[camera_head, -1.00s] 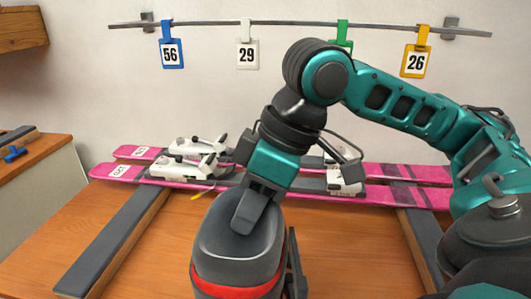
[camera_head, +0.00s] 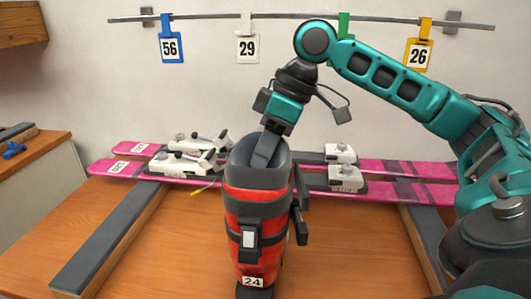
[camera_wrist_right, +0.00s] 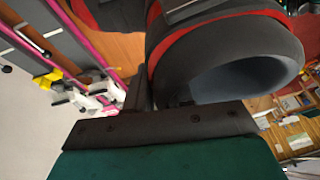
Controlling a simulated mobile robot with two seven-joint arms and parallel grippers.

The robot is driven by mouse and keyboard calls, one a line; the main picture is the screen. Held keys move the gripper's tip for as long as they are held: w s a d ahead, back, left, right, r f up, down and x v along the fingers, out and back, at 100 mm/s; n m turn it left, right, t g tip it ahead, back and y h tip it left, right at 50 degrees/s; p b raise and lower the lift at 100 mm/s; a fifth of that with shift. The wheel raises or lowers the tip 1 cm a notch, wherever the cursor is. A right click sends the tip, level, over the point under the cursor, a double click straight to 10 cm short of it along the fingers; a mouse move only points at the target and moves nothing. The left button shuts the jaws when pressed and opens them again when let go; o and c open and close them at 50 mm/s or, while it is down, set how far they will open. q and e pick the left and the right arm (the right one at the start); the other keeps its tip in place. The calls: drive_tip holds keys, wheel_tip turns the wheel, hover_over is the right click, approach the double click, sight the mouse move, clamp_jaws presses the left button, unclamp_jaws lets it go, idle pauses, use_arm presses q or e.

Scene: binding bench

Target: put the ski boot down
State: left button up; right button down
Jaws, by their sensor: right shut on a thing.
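The ski boot (camera_head: 258,215) is red with a dark grey cuff, buckles on its side and a "24" label low down. It stands upright in the head view, in front of the skis. My right gripper (camera_head: 263,150) is shut on the top rim of the cuff. The boot's dark cuff and opening (camera_wrist_right: 235,70) fill much of the right wrist view. The boot's sole is at the lower edge of the head view, so I cannot tell whether it touches the bench. My left gripper is not in view.
Two pink skis (camera_head: 400,188) with white bindings (camera_head: 190,163) lie across padded supports (camera_head: 110,240) behind the boot. The wooden bench top (camera_head: 170,250) is clear on both sides of the boot. Numbered tags (camera_head: 171,46) hang from a wall rail.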

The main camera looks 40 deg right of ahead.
drive_tip(key=shift+w+d+f+b, duration=0.3)
drive_tip(key=shift+w+d+f, duration=0.2)
drive_tip(key=shift+d+f, duration=0.15)
drive_tip(key=shift+f, duration=0.2)
drive_tip(key=c, duration=1)
unclamp_jaws()
